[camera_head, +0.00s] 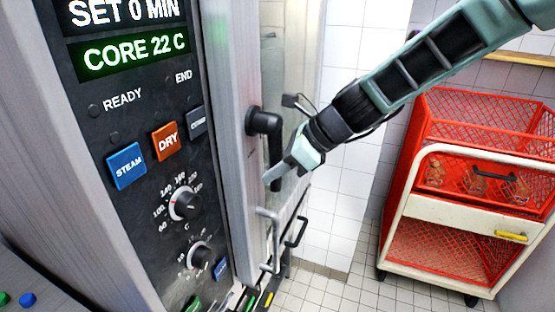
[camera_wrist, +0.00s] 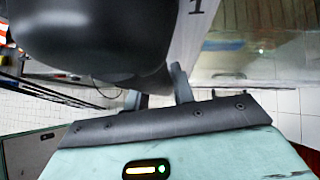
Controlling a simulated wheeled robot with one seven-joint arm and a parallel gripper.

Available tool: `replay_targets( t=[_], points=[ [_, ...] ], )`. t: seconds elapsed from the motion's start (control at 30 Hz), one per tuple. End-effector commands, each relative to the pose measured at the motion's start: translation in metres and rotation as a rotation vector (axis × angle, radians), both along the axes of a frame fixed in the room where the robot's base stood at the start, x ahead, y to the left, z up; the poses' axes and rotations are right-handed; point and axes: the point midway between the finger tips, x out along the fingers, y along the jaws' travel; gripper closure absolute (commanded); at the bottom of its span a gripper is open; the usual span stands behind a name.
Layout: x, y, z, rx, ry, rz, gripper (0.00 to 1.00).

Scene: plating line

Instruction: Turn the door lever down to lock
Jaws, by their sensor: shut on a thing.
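The black door lever (camera_head: 274,142) sits on the edge of the oven door, to the right of the control panel. Its pivot is at the top and its arm hangs downward. My gripper (camera_head: 276,176) is at the lower end of the lever and is shut on it. In the wrist view the lever (camera_wrist: 90,40) is a large dark rounded shape close to the camera. The gripper fingers (camera_wrist: 156,92) show beyond it, partly hidden by it.
The control panel (camera_head: 128,130) shows "SET 0 MIN" and "CORE 22 C", with buttons and knobs below. A bent metal handle (camera_head: 268,238) is below the lever. A cart (camera_head: 462,236) with red mesh crates (camera_head: 480,120) stands at the right. Tiled floor lies between.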

Motion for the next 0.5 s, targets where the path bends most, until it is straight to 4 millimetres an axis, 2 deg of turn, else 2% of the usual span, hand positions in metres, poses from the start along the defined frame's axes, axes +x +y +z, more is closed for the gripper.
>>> replay_targets(
  t=[0.47, 0.5],
  points=[
    [-0.0029, 0.0007, -0.002, 0.004, 0.019, 0.001, 1.0],
    [-0.003, 0.0007, -0.002, 0.004, 0.019, 0.001, 0.7]
  ],
)
